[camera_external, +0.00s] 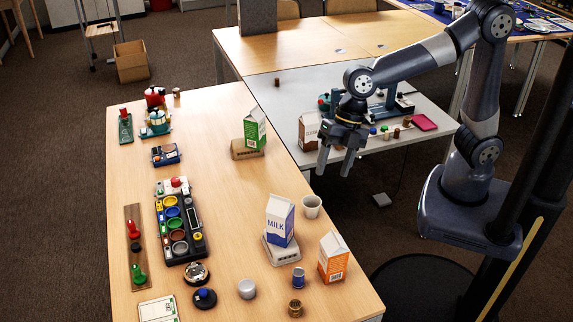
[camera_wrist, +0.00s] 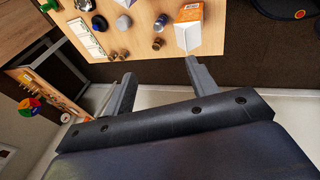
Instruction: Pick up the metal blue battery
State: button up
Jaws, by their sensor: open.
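My gripper (camera_external: 335,172) is open and empty, raised in the air beyond and above the battery, near the table's right edge. In the wrist view its two fingers (camera_wrist: 158,72) are spread apart, with the battery well beyond them. Nothing is between the fingers.
An orange carton (camera_external: 333,257) stands right of the battery, and a brown battery-like cylinder (camera_external: 295,308) stands in front. The wooden table's middle has free room.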

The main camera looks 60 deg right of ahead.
notch_tip(320, 180, up, 5)
jog(key=a+f+n+t+h+b, duration=0.55)
jog(key=a+b, duration=0.45)
jog(key=b, duration=0.5)
jog(key=s+a+r+t+h+b, duration=0.3)
jog(key=s+a+r+t+b, duration=0.3)
jog(key=s+b, duration=0.3)
send_near(303, 280)
jog(key=b+x, duration=0.1)
jog(key=x, duration=0.2)
jog(key=shift+f+m, duration=0.1)
jog(key=shift+m, duration=0.15)
jog(key=b+x, duration=0.1)
jog(key=x, duration=0.5)
jog(key=shift+w, duration=0.2)
jog(key=c, duration=1.1)
